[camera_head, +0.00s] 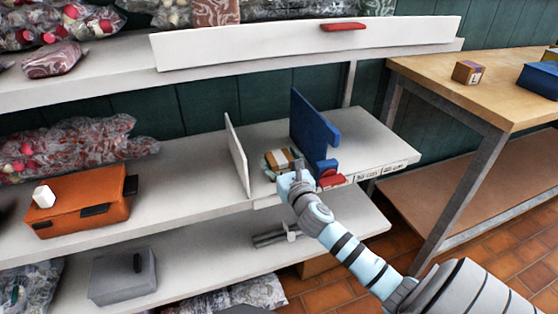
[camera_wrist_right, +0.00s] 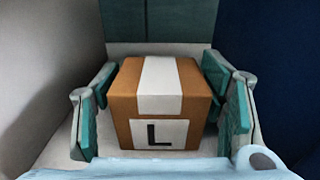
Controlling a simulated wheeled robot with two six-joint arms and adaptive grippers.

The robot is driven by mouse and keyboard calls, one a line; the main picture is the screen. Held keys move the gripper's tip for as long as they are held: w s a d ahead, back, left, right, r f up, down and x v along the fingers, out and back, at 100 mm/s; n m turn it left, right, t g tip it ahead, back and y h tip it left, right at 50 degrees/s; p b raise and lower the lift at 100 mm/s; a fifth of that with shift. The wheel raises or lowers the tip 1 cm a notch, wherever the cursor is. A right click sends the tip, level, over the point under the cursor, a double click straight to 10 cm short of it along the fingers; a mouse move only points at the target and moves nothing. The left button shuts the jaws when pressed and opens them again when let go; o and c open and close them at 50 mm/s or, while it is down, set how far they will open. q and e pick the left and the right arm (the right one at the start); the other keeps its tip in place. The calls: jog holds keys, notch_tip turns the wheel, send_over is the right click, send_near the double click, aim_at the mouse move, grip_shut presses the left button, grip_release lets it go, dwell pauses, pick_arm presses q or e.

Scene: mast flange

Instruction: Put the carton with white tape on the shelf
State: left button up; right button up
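The carton with white tape (camera_wrist_right: 160,85) is brown, with a white strip over its top and an "L" label on the face towards me. In the head view the carton (camera_head: 278,158) is on the middle shelf, between a white upright panel (camera_head: 237,154) and a blue divider (camera_head: 311,128). My right gripper (camera_head: 284,172) reaches around it. In the right wrist view its teal finger pads (camera_wrist_right: 161,75) are on both sides of the carton, very close. I cannot tell whether they press on it. My left gripper is not in view.
The wooden table (camera_head: 430,66) at right bears another small carton (camera_head: 468,72) and a blue box (camera_head: 540,78). An orange case (camera_head: 82,204) is on the shelf at left. A red clip (camera_head: 331,179) is at the shelf's front edge. The upper shelf (camera_head: 120,78) overhangs at left.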

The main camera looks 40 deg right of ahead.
jog(key=shift+r, duration=0.3)
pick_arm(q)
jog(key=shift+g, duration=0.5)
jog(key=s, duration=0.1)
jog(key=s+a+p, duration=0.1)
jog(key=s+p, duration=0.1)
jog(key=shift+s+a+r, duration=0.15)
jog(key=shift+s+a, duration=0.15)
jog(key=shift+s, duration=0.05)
pick_arm(e)
jog(key=v, duration=1.2)
